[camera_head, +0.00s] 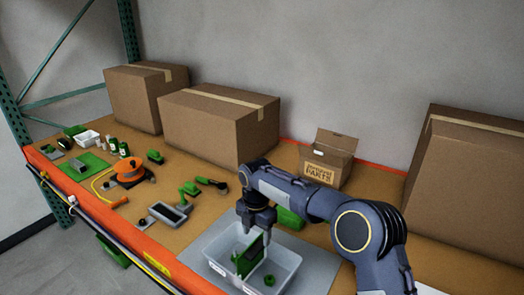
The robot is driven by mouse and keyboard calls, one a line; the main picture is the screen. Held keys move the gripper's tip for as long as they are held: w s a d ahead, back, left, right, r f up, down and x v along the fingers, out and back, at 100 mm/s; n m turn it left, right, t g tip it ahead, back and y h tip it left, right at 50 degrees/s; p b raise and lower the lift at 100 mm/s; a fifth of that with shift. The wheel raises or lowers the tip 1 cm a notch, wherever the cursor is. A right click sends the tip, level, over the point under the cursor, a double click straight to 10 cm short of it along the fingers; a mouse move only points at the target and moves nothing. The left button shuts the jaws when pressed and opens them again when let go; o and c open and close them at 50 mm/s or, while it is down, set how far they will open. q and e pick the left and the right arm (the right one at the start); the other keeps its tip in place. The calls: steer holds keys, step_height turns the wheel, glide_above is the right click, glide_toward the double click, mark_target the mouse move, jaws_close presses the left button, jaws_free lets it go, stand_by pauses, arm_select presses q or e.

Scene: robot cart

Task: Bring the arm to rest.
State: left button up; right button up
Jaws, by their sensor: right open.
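My right arm (320,203) comes in from the lower right and reaches over the shelf. My right gripper (256,230) points down over a clear plastic bin (285,267) and is open. A green board-like part (249,258) stands tilted in the bin, just below the fingers. I cannot tell whether the fingers touch it. A small green round part (269,280) lies in the bin to its right. My left gripper is not in view.
Large cardboard boxes (220,128) line the back of the shelf, with another (470,185) at the right. A small open parts box (328,160) stands behind my arm. An orange reel (130,170), green parts and a grey device (169,213) lie left of the bin.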

steer(key=s+d+r+m+t+y, duration=0.1)
steer(key=s+d+r+m, duration=0.65)
steer(key=d, duration=0.25)
steer(key=s+d+r+m+t+y, duration=0.1)
steer(key=s+d+r+m, duration=0.65)
steer(key=d, duration=0.25)
steer(key=s+d+f+m+t+y, duration=0.1)
steer(key=s+f+m, duration=0.2)
steer(key=s+m, duration=0.4)
steer(key=s+d+f+m+t, duration=0.2)
steer(key=s+m, duration=0.6)
steer(key=s, duration=0.4)
steer(key=shift+s+d+f+t+y, duration=0.15)
steer(key=shift+s+f+t+y, duration=0.15)
steer(key=shift+s+f+y, duration=0.1)
